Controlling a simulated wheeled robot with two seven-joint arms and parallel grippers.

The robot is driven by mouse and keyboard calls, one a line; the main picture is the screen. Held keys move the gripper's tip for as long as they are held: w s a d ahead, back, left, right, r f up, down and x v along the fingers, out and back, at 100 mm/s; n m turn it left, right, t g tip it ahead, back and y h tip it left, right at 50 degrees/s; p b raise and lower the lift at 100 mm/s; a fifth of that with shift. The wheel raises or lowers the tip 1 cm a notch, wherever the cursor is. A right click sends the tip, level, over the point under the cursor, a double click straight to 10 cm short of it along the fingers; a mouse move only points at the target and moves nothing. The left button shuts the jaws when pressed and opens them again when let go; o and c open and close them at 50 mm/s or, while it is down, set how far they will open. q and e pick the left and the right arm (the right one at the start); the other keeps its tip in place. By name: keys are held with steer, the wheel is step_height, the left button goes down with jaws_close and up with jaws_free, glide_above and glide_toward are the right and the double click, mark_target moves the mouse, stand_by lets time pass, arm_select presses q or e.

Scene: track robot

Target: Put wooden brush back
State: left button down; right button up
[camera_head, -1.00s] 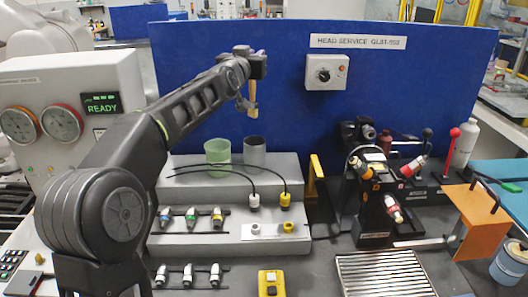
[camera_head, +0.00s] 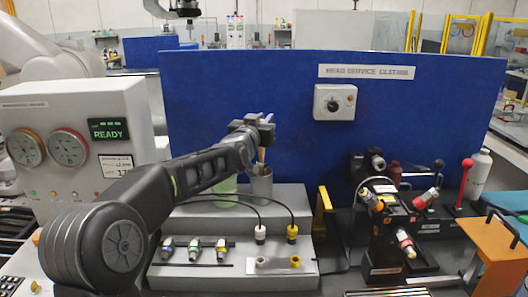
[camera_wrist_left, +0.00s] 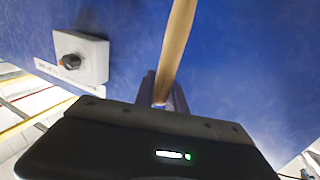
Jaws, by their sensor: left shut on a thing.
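The wooden brush (camera_head: 262,155) is held by my left gripper (camera_head: 263,128) and hangs down from it in the head view. Its pale wooden handle (camera_wrist_left: 176,45) shows between the two fingers in the left wrist view. The brush's lower end is at the mouth of a dark grey cup (camera_head: 261,187) on the top step of a grey stand; I cannot tell how far inside it is. A translucent green cup (camera_head: 224,190) stands just left of it, partly hidden by my arm. My right gripper is not in view.
A blue panel (camera_head: 230,85) stands close behind, with a switch box (camera_head: 335,102) on it. Two black cables with white and yellow plugs curve over the grey stand (camera_head: 300,195). A yellow bracket (camera_head: 323,210) and a black fixture (camera_head: 385,225) stand to the right.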

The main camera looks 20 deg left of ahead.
mark_target(261, 149)
arm_select(q)
steer(key=shift+f, duration=1.65)
step_height(261, 149, down, 4)
steer(key=shift+f+p, duration=0.2)
steer(key=shift+p, duration=0.1)
steer(key=shift+f, duration=0.1)
steer(key=c, duration=1.4)
jaws_free()
steer(key=shift+o, duration=0.2)
